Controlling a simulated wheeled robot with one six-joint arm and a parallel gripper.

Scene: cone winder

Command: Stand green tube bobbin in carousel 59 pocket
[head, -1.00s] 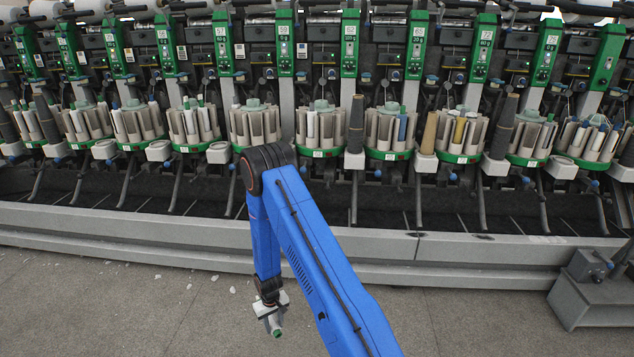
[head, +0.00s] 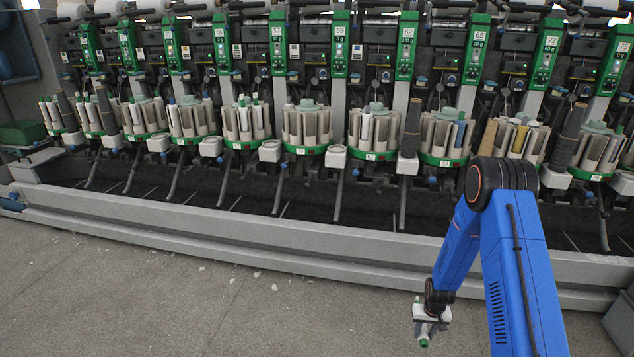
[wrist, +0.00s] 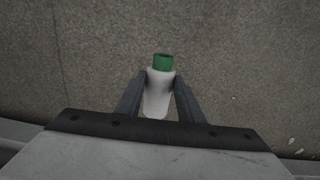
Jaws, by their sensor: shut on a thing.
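The green tube bobbin (wrist: 157,97) is white-wound with a green tube end (wrist: 163,62). My gripper (wrist: 160,82) is shut on it, one finger on each side, in the wrist view. In the head view my gripper (head: 431,318) hangs low over the floor at lower right, the green end pointing down, well in front of the machine. The sign reading 59 (head: 340,30) is on a green panel above two carousels, one at its lower left (head: 306,128) and one at its lower right (head: 373,133). I cannot tell from the small labels which is carousel 59.
Other carousels (head: 244,122) run along the machine, several holding bobbins. A dark cone (head: 411,128) stands right of the middle carousels. A grey rail (head: 250,245) runs along the machine's foot. The floor (head: 150,310) in front is clear apart from small white scraps.

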